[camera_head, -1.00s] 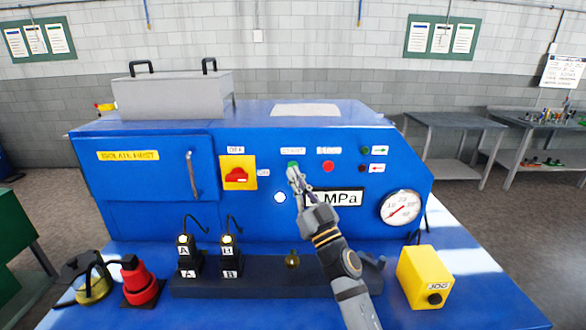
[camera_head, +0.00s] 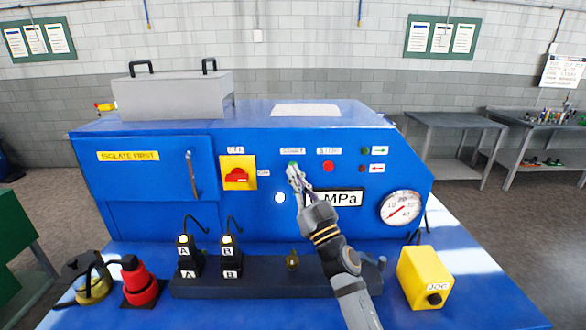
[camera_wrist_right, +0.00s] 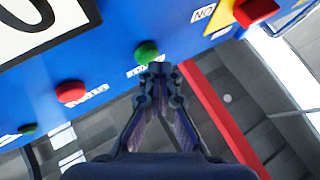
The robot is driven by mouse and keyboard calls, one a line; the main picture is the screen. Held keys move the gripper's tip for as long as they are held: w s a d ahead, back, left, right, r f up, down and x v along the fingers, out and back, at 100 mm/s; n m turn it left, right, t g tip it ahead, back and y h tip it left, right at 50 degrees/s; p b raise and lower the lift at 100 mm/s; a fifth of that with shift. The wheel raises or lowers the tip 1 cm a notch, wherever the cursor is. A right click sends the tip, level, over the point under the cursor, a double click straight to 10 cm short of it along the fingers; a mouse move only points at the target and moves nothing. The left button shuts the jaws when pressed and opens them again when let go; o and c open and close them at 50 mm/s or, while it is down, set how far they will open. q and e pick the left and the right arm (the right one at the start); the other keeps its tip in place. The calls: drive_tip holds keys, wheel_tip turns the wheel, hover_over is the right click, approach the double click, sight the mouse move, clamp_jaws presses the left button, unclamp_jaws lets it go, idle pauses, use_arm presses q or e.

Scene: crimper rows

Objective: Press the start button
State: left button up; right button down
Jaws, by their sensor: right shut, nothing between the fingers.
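The green start button (camera_head: 292,164) is on the blue machine's front panel, under a START label (camera_head: 292,151). It also shows in the right wrist view (camera_wrist_right: 147,53), just above my fingertips. My right gripper (camera_head: 292,173) is shut and empty, its fingertips right at the button's lower edge in the head view. In the wrist view the fingertips (camera_wrist_right: 158,70) are close beside the green button; I cannot tell whether they touch it. My left gripper is not in view.
A red stop button (camera_head: 328,167) sits right of start. The yellow rotary switch (camera_head: 238,173) is to the left, the MPa display (camera_head: 345,198) and gauge (camera_head: 401,208) to the lower right. A yellow JOG box (camera_head: 425,278) stands on the blue table.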

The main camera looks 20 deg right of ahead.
drive_tip(key=shift+w+d, duration=0.15)
drive_tip(key=shift+w, duration=0.3)
idle(0.9)
drive_tip(key=shift+s, duration=0.1)
drive_tip(key=shift+s+a+p, duration=0.3)
drive_tip(key=shift+s+p, duration=0.15)
drive_tip(key=shift+s, duration=0.35)
drive_tip(key=s+p, duration=0.1)
drive_tip(key=s, duration=0.1)
drive_tip(key=s+a+p, duration=0.1)
drive_tip(key=s, duration=0.1)
drive_tip(key=shift+s+a, duration=0.2)
drive_tip(key=shift+s, duration=0.2)
drive_tip(key=shift+r+p, duration=0.1)
drive_tip(key=shift+p, duration=0.25)
